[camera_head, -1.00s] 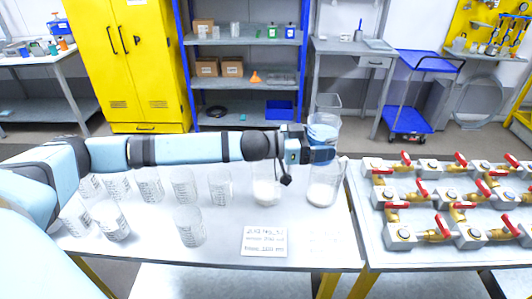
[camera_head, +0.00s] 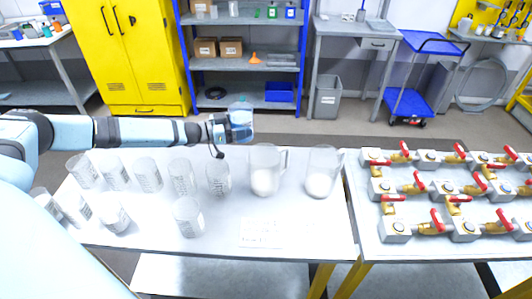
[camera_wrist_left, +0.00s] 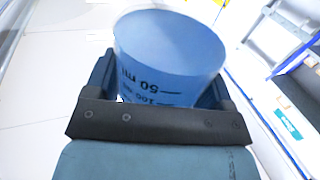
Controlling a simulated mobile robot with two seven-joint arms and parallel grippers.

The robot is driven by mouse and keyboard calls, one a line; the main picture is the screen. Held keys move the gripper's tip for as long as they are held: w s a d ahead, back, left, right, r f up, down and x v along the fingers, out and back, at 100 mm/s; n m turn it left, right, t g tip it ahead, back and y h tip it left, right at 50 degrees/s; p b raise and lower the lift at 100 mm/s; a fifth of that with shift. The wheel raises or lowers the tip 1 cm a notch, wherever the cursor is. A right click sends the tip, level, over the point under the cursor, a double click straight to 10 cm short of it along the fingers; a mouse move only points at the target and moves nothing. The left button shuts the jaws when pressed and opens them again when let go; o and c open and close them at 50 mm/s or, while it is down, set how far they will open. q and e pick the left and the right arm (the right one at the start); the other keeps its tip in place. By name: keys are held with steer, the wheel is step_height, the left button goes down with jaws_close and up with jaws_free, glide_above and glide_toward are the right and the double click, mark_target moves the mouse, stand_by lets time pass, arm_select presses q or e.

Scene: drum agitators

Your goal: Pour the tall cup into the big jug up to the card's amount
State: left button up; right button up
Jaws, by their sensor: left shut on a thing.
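My left gripper (camera_head: 238,124) is shut on a clear cup (camera_head: 240,104), held above the back of the table, left of the jugs. Two clear jugs with handles stand upright on the table: the left jug (camera_head: 264,160) and the right jug (camera_head: 323,160). Both have white contents at the bottom. I cannot tell which is bigger. A white card (camera_head: 262,233) lies in front of them, its print unreadable now. My right gripper is out of view.
Several clear graduated cups, such as one at the front (camera_head: 188,218), stand on the table (camera_head: 310,235) left of the jugs. A bench with red-handled valves (camera_head: 437,216) adjoins on the right. The table front right of the card is clear.

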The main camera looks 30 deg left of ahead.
arm_select(q)
steer(key=shift+s+a+f+n+t+y, duration=0.15)
steer(key=shift+a+f+n+t+y, duration=0.2)
steer(key=shift+a+f, duration=0.6)
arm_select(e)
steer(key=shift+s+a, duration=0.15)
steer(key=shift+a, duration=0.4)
arm_select(q)
steer(key=shift+d+y, duration=0.1)
steer(key=shift+y, duration=0.15)
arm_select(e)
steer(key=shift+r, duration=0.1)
arm_select(q)
steer(key=shift+d+f+m, duration=0.1)
steer(key=shift+m, duration=0.35)
steer(key=shift+s+d+f+m+y+p, duration=0.15)
steer(key=shift+d+f+m+y, duration=0.15)
steer(key=shift+m, duration=0.3)
steer(key=shift+s+d+f+m+y+p, duration=0.15)
steer(key=shift+d+m+y, duration=0.2)
steer(key=shift+m, duration=0.25)
steer(key=shift+d+r+m+g+p, duration=0.25)
steer(key=shift+r+m+g+p, duration=0.2)
steer(key=shift+r+p, duration=0.45)
steer(key=shift+d+r, duration=0.1)
steer(key=shift+r, duration=0.1)
steer(key=shift+s, duration=0.1)
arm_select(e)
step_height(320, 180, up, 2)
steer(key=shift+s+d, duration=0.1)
